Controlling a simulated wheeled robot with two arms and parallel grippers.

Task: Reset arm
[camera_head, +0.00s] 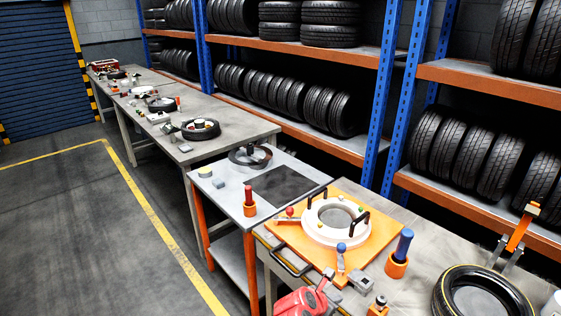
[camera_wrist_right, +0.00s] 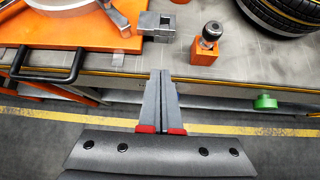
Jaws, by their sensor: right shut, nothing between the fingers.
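My right gripper (camera_head: 326,279) shows at the bottom of the head view, red with grey fingers, in front of the near workbench's edge. In the right wrist view its two grey fingers (camera_wrist_right: 162,98) lie together with nothing between them. The fingertips point toward a grey metal block (camera_wrist_right: 157,26), which also shows in the head view (camera_head: 361,281); they are apart from it. My left gripper is not in view.
An orange board (camera_head: 358,262) carries a white ring fixture (camera_head: 312,231). Nearby stand an orange holder with a black knob (camera_wrist_right: 205,55), a blue-handled tool (camera_head: 404,243) and a tyre (camera_head: 440,296). A drawer handle (camera_head: 290,262) juts from the bench front. The floor at left is clear.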

